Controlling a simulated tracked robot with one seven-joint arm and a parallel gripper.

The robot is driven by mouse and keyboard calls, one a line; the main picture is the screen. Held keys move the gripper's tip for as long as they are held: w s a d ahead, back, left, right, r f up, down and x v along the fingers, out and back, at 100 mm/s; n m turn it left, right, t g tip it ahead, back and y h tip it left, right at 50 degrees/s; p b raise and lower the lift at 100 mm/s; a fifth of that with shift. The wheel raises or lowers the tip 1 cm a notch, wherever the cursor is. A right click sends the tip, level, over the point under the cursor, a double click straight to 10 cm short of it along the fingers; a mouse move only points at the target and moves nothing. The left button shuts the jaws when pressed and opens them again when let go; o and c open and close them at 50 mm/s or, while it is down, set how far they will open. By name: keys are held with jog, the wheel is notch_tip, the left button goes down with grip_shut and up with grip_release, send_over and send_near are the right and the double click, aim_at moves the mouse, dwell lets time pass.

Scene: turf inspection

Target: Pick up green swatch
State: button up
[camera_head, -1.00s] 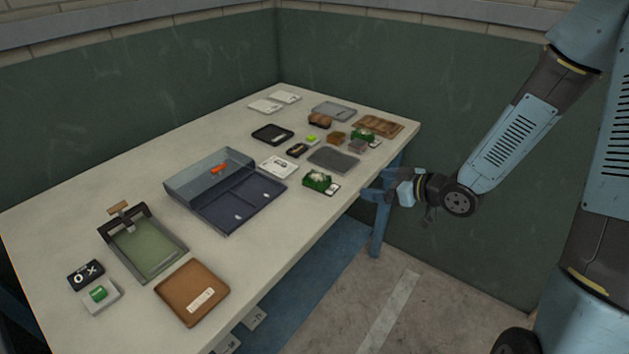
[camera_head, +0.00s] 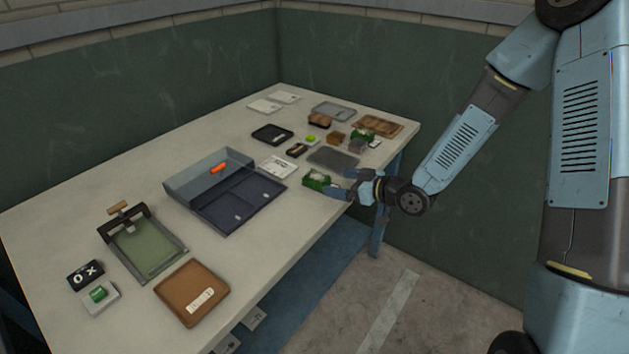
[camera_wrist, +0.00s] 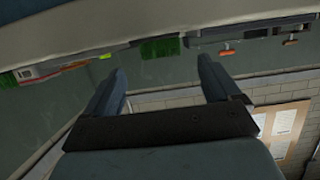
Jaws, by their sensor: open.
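A green turf swatch (camera_head: 316,179) with pale bits on top lies near the table's front right edge in the head view. A second green turf piece (camera_head: 361,134) lies farther back. My gripper (camera_head: 344,184) is open and empty, just right of the nearer swatch and partly overlapping it in the picture. I cannot tell whether they touch. In the wrist view my gripper (camera_wrist: 162,72) shows its two fingers apart, with a green piece (camera_wrist: 160,48) seen between them and another green piece (camera_wrist: 7,80) at the left edge.
The white table (camera_head: 110,185) holds a blue divided tray (camera_head: 212,212), a grey mat (camera_head: 335,158), a white card (camera_head: 278,166), a black tray (camera_head: 272,134) and a brown tray (camera_head: 192,290). A green-bedded frame (camera_head: 148,248) stands at front left.

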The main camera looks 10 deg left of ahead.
aim_at(322, 178)
jog(key=shift+x, duration=2.6)
jog(key=shift+r, duration=0.1)
jog(key=c, duration=1.1)
